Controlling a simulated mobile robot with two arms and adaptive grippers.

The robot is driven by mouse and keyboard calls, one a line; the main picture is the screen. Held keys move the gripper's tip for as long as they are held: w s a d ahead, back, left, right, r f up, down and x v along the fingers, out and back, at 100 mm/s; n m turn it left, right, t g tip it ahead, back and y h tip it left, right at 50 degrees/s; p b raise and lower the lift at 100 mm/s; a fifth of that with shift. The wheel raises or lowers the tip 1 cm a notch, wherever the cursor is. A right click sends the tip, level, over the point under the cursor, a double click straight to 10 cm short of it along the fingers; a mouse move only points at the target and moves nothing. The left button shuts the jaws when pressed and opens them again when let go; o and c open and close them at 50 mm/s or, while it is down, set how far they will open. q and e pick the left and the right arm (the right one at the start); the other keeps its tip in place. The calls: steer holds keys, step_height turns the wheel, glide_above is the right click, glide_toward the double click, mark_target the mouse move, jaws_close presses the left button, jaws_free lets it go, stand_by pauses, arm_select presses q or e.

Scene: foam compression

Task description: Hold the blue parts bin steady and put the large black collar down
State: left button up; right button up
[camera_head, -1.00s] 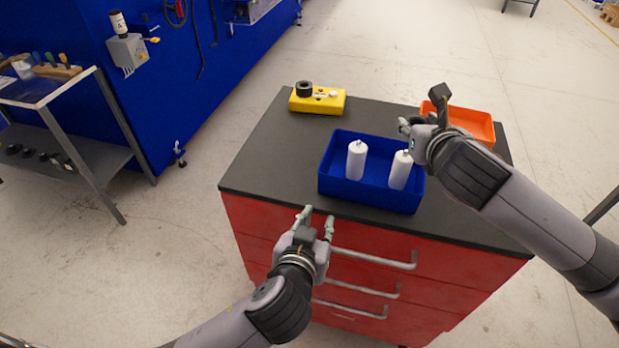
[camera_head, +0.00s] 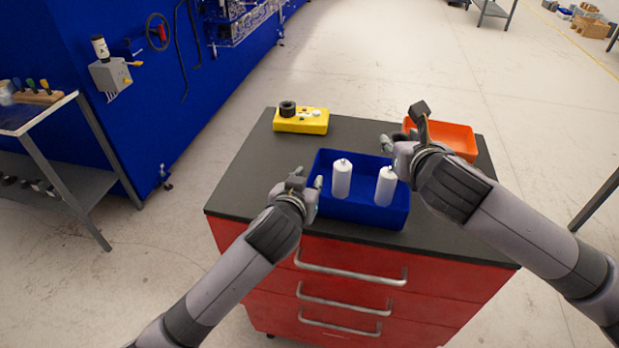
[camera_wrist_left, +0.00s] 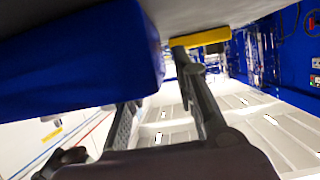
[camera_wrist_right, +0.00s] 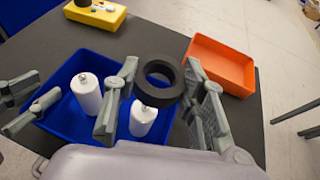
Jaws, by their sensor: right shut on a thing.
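The blue parts bin (camera_head: 365,212) stands on the dark top of a red drawer cabinet, with two white bottles (camera_head: 342,180) (camera_head: 385,187) upright in it. The large black collar (camera_wrist_right: 158,68) is between the fingers of my right gripper (camera_wrist_right: 158,92), held above the bin's right part; it is hidden in the head view. My right gripper also shows in the head view (camera_head: 393,148). My left gripper (camera_head: 306,182) is at the bin's left wall, fingers apart. In the left wrist view the bin (camera_wrist_left: 80,60) is close to its fingers, one partly hidden; contact is unclear.
An orange tray (camera_head: 450,140) stands behind my right gripper. The cabinet top (camera_head: 255,165) left of the bin is clear.

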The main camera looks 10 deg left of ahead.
arm_select(q)
steer(key=shift+x, duration=1.2)
steer(key=shift+c, duration=0.3)
jaws_close()
arm_select(e)
step_height(320, 180, up, 5)
step_height(320, 180, down, 9)
steer(key=shift+f, duration=0.1)
